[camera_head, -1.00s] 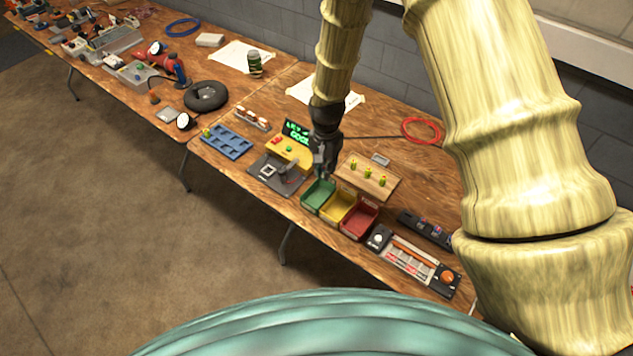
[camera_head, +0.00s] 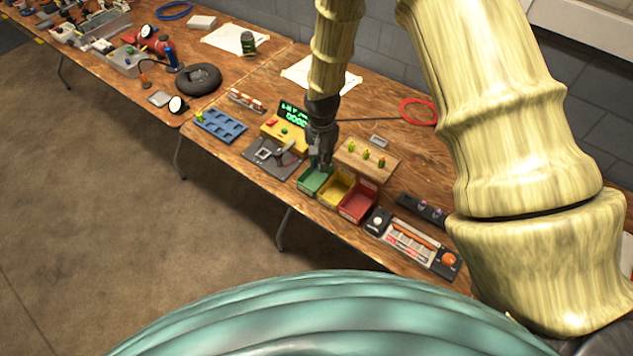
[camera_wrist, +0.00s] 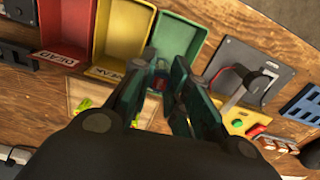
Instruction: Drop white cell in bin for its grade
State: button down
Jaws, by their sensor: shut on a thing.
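My gripper (camera_head: 320,163) points down close over the green bin (camera_head: 314,181). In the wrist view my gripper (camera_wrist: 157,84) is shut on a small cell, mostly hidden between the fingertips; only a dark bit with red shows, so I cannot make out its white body. The green bin (camera_wrist: 182,36) lies just beyond the fingertips there. The yellow bin (camera_head: 334,187), labelled WEAK, stands beside it, then the red bin (camera_head: 357,201), labelled DEAD. The green bin's label is hidden. A yellow tester (camera_head: 284,132) has a lit green display (camera_head: 293,113); its text is too small to read surely.
A wooden board (camera_head: 352,170) with several yellow-green pieces stands behind the bins. A dark plate with a lever fixture (camera_head: 272,157) lies to the left, a blue tray (camera_head: 221,126) farther left. A device with an orange knob (camera_head: 447,259) is at the right.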

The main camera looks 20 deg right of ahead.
jog(key=c, duration=1.3)
grip_release()
notch_tip(320, 180, up, 12)
jog(key=shift+s+f, duration=0.1)
